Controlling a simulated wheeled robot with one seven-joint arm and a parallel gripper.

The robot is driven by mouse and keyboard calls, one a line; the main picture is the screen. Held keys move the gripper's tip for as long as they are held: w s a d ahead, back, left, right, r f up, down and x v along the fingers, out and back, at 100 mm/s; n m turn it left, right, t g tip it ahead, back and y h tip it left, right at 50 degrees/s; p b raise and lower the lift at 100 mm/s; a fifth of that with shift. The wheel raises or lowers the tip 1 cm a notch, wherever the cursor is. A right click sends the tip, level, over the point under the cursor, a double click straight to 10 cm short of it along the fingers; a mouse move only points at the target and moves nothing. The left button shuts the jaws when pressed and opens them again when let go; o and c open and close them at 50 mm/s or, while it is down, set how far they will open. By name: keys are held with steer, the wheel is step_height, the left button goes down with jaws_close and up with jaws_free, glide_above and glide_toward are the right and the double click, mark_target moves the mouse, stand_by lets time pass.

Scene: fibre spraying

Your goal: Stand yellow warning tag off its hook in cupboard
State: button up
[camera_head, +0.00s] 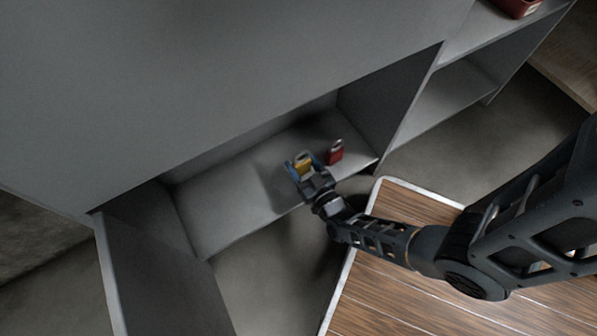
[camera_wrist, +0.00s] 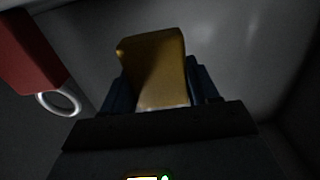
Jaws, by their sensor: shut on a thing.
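The yellow warning tag (camera_head: 302,161) is between the fingers of my gripper (camera_head: 304,166), inside the low open compartment of the grey cupboard (camera_head: 230,195). In the wrist view the yellow tag (camera_wrist: 158,68) stands up between the two blue-grey fingertips (camera_wrist: 160,90), and its lower end is hidden by the gripper. My gripper is shut on it. I cannot tell whether the tag touches the compartment floor. No hook shows in either view.
A red padlock (camera_head: 335,152) with a metal shackle stands just right of my gripper in the compartment; it also shows in the wrist view (camera_wrist: 28,55). The compartment floor to the left is clear. An open grey door (camera_head: 160,285) is at lower left. A wood-topped surface (camera_head: 430,310) lies below my arm.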

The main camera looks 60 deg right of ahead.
mark_target(303, 174)
step_height(303, 174, down, 4)
steer(key=b, duration=0.2)
steer(key=shift+b, duration=0.35)
steer(key=o, duration=1.1)
steer(key=shift+r, duration=0.1)
